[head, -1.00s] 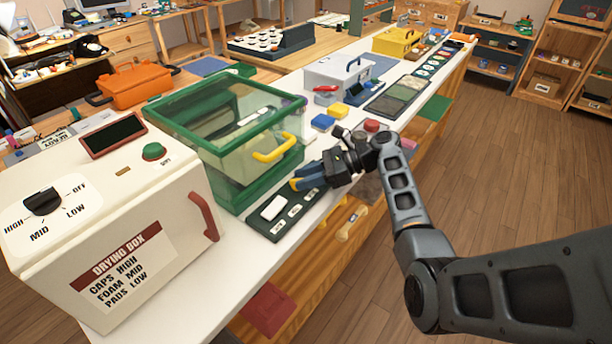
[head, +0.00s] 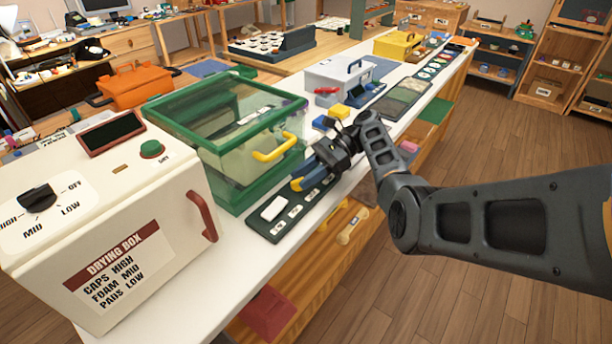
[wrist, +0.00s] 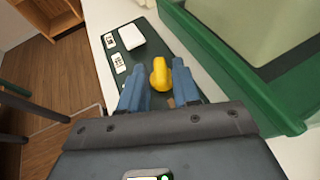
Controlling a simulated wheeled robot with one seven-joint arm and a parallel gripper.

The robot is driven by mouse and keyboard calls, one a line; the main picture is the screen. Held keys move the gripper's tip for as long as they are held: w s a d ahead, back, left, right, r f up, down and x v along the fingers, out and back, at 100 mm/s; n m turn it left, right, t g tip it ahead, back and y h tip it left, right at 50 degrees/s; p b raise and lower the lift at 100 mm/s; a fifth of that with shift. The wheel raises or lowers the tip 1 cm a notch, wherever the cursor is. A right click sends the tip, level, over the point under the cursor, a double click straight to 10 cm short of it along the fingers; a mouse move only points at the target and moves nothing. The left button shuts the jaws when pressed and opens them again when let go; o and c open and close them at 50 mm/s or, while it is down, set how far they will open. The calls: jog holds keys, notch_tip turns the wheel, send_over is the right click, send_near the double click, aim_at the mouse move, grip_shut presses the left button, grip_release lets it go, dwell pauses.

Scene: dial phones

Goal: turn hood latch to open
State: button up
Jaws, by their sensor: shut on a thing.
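The hood (head: 236,133) is a clear box with a green frame on the white counter, its lid down. A yellow bar handle (head: 272,150) is on its front. My gripper (head: 303,178) is low in front of the hood's right part. Its blue fingers are closed around a small yellow piece, which shows between them in the wrist view (wrist: 160,76). The hood's green frame (wrist: 225,62) lies to the right there. I cannot tell from these frames how the yellow piece joins the hood; the fingers partly hide it.
A dark strip with white labels (head: 262,228) lies under and beside my gripper. The white drying box (head: 125,235) with a red handle stands at the near left. Blue and yellow blocks (head: 339,112) lie beyond my gripper. The floor at the right is clear.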

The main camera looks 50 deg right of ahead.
jog(key=shift+f, duration=0.15)
jog(key=o, duration=0.8)
jog(key=shift+c, duration=0.2)
jog(key=p+v, duration=0.1)
jog(key=v, duration=0.6)
jog(key=shift+s+d, duration=0.2)
jog(key=shift+d, duration=0.15)
jog(key=shift+o, duration=0.2)
